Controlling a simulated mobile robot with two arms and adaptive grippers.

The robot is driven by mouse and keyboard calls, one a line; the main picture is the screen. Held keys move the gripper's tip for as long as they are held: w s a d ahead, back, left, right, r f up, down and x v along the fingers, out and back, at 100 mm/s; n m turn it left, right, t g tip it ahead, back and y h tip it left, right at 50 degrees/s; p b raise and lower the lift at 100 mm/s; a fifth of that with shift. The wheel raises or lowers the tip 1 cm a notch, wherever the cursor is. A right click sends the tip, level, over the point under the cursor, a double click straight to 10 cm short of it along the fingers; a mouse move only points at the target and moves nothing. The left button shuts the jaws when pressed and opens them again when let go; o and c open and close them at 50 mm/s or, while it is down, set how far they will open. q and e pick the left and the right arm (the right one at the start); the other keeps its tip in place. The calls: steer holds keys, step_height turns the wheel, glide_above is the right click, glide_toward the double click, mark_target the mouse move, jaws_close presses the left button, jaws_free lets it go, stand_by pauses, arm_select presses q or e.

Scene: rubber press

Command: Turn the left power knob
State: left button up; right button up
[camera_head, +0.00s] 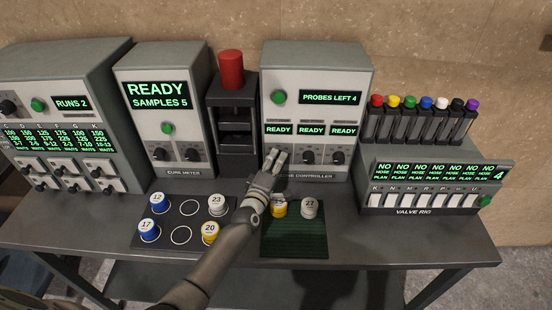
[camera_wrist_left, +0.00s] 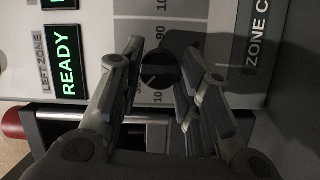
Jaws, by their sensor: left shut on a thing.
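The zone controller (camera_head: 350,80) is the light grey box with three READY displays. Its left knob (camera_wrist_left: 158,72) is dark and round, beside a printed scale, and shows between my fingers in the left wrist view. In the head view my left gripper (camera_head: 277,156) covers this knob. In the left wrist view my left gripper (camera_wrist_left: 165,68) is shut on the knob from both sides. The middle knob (camera_head: 308,157) and the right knob (camera_head: 338,158) of the controller are clear of my gripper. My right gripper does not show.
A dark tray (camera_head: 183,212) with numbered cups is left of the arm. The press (camera_head: 234,110) with a red top stands left of the controller; the valve rig (camera_head: 420,212) is right.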

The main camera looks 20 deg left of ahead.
arm_select(q)
steer(key=shift+f, duration=0.1)
stand_by(0.5)
steer(key=o, duration=1)
steer(key=shift+s+a, duration=0.2)
steer(key=shift+s, duration=5.8)
